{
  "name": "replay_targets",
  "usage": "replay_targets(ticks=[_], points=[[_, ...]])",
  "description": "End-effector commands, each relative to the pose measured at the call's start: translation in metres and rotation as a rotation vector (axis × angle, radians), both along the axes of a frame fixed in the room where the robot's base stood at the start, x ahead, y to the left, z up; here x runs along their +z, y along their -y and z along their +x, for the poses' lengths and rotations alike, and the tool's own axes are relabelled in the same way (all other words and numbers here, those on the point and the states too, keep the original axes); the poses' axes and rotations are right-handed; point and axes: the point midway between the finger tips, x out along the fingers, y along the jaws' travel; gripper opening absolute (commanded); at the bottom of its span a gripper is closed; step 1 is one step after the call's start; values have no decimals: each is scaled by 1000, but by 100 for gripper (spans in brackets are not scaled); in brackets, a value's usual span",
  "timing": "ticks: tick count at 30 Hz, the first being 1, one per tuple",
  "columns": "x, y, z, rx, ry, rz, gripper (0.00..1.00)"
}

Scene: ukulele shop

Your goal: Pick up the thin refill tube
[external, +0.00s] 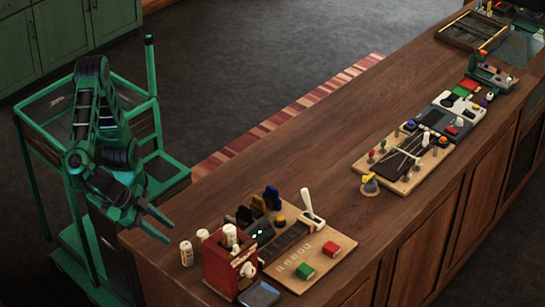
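I cannot make out a thin refill tube for certain in the external view. Small white cylindrical containers stand at the near left end of the counter: one (186,253) near the edge, another (202,237) just behind it, and one (230,235) at the top of a red box (222,268). Which of these, if any, is the tube is too small to tell. My gripper (160,233) is by the counter's left edge, left of these containers and apart from them. Its fingers look spread, with nothing seen between them.
A wooden board (322,248) with a white lever and red and green blocks lies beside the red box. A blue-grey device (259,293) lies in front. Another board (405,181) with pegs sits farther along. The counter (300,165) is clear between the boards.

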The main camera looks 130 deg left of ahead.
Motion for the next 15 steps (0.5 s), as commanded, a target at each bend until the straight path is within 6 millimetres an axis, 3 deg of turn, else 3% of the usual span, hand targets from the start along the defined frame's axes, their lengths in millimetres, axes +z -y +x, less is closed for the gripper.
replay_targets(ticks=[1, 6, 14, 15], points=[[0, 12, 7, 24, 64, 40, 37], [17, 36, 20, 104, 290, 141, 37], [41, 65, 17, 148, 518, 225, 37], [28, 62, 18, 150, 512, 227, 37]])
